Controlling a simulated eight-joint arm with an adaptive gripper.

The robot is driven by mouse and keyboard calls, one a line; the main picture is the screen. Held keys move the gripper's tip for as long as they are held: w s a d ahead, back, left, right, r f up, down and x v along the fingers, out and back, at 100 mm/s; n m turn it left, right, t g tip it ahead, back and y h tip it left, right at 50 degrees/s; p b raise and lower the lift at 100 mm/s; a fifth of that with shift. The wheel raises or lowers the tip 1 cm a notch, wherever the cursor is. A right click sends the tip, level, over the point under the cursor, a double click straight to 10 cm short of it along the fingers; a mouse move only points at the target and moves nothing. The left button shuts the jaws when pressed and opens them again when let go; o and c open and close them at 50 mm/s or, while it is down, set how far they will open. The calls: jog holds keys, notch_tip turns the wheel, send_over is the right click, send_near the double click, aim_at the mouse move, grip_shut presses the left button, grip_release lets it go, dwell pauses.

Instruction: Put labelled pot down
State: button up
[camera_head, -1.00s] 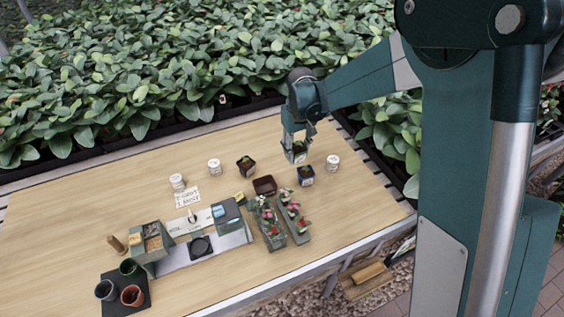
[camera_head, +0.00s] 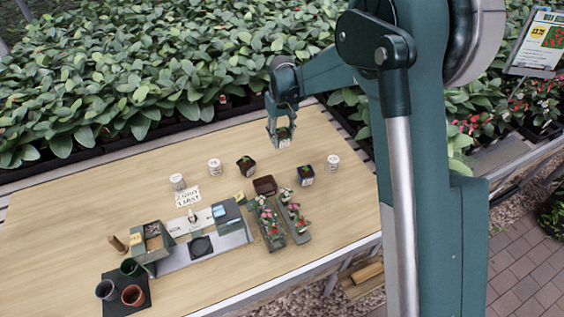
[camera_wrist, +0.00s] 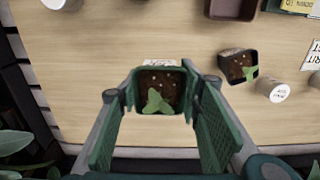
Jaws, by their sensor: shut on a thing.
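My gripper (camera_head: 280,133) is shut on a small green labelled pot (camera_head: 284,143) near the far side of the wooden table (camera_head: 335,215). In the wrist view the pot (camera_wrist: 158,84) sits between both fingers (camera_wrist: 158,98), with dark soil and a green seedling inside. A pale label shows at its far rim. The pot looks upright. I cannot tell exactly how far its base is above the table.
A dark potted seedling (camera_head: 246,168) and a blue pot (camera_head: 305,178) stand nearby, with white cups (camera_head: 333,162) (camera_head: 214,166) and a brown empty tray (camera_head: 265,187). Flower trays (camera_head: 270,232) lie nearer. Dense leafy plants (camera_head: 130,75) border the far edge. Bare wood surrounds the pot.

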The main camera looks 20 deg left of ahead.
jog(key=shift+f, duration=0.1)
jog(key=shift+f+b, duration=0.45)
jog(key=shift+f, duration=2.55)
jog(key=shift+f+b, duration=0.3)
jog(key=shift+f, duration=1.6)
jog(key=shift+f, duration=0.15)
jog(key=o, duration=0.9)
jog(key=shift+r, duration=0.2)
notch_tip(320, 180, up, 12)
jog(key=shift+p, duration=0.8)
